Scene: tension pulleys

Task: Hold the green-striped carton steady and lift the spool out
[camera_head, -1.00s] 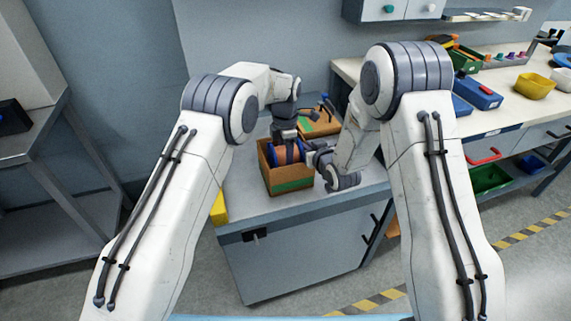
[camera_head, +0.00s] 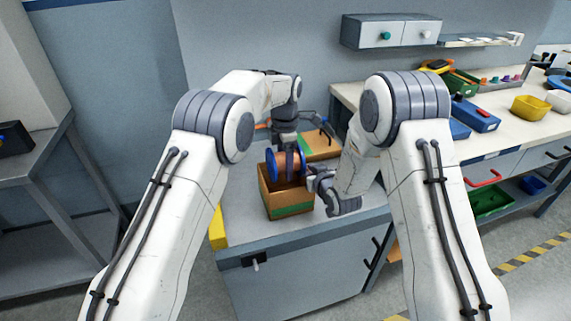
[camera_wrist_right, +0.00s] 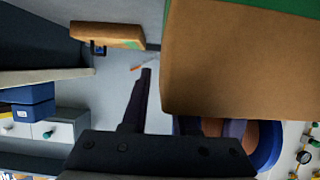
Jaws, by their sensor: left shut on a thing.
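The green-striped carton (camera_head: 288,200) is an open brown box on the grey cabinet top, its green stripe low on the front. The spool (camera_head: 271,168), with blue flanges and a copper-coloured core, stands upright, partly above the carton's rim; its lower part is hidden inside. My left gripper (camera_head: 287,153) is shut on the spool from above. My right gripper (camera_head: 316,180) is at the carton's right side. In the right wrist view, the carton (camera_wrist_right: 240,60) fills the upper right and the spool (camera_wrist_right: 266,142) shows below it. One right finger is outside the wall with a gap; the other is partly hidden.
Another brown carton (camera_head: 322,146) with a green stripe lies behind on the cabinet top (camera_head: 240,215). A yellow object (camera_head: 217,228) is at the cabinet's left edge. A workbench with a blue box (camera_head: 476,115) and a yellow bin (camera_head: 529,108) stands at the right.

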